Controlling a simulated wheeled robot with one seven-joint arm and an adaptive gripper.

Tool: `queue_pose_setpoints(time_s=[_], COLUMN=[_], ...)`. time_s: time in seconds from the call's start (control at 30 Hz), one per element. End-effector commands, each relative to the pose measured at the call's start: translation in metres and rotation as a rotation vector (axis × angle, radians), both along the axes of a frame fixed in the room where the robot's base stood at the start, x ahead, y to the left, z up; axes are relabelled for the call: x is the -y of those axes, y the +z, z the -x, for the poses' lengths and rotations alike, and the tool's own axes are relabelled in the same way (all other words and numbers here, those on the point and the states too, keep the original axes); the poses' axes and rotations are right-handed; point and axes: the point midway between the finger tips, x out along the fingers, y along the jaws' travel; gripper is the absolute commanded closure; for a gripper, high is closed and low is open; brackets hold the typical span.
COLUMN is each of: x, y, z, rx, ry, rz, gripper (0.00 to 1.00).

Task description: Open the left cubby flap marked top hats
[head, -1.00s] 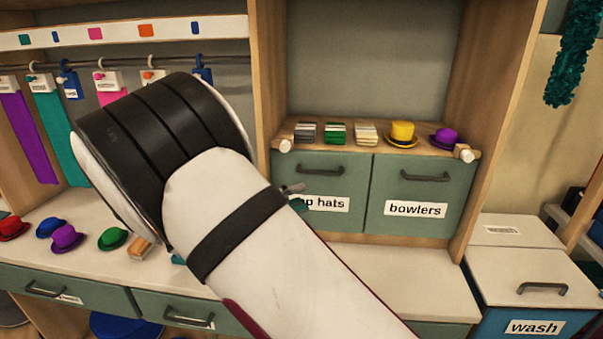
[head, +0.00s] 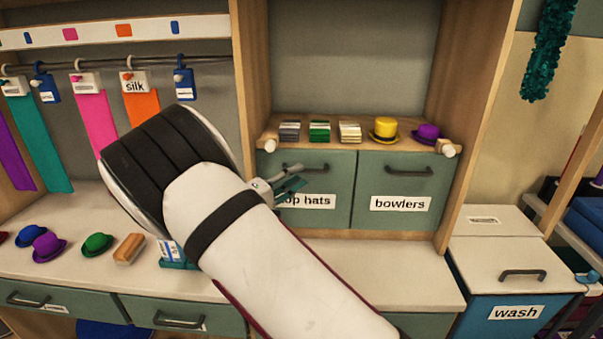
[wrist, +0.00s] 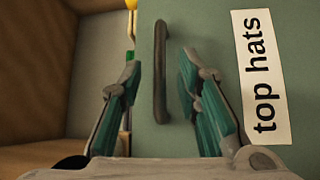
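The green top hats flap (head: 277,211) is shut, left of the bowlers flap (head: 399,218). Its dark bar handle (wrist: 160,72) runs between my gripper's fingers in the wrist view, and its white label (wrist: 261,75) lies to the right. My gripper (wrist: 156,95) is open, with one teal-padded finger on each side of the handle and a visible gap to it. In the head view my gripper (head: 292,183) is in front of the flap, and my arm hides its lower left part.
Stacked cards and a yellow hat (head: 384,129) and purple hat (head: 426,133) stand on the shelf above the flaps. Several small hats and a brush (head: 129,248) lie on the left counter. A wash bin (head: 510,310) stands at right.

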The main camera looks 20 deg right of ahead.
Motion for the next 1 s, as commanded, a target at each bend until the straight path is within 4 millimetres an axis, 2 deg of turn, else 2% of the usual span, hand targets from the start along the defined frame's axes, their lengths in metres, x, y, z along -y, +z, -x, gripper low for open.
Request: queue_pose_setpoints(time_s=[0.2,0.53,0.57,0.7,1.0], x=[0.018,0.022,0.022,0.021,0.021], y=[0.003,0.003,0.003,0.003,0.002], z=[-0.009,-0.011,-0.011,-0.011,-0.01], rx=[0.001,0.001,0.001,0.001,0.005], ry=[0.0,0.0,0.0,0.0,0.0], rz=[0.0,0.0,0.0,0.0,0.001], gripper=[0.69,0.69,0.72,1.0,1.0])
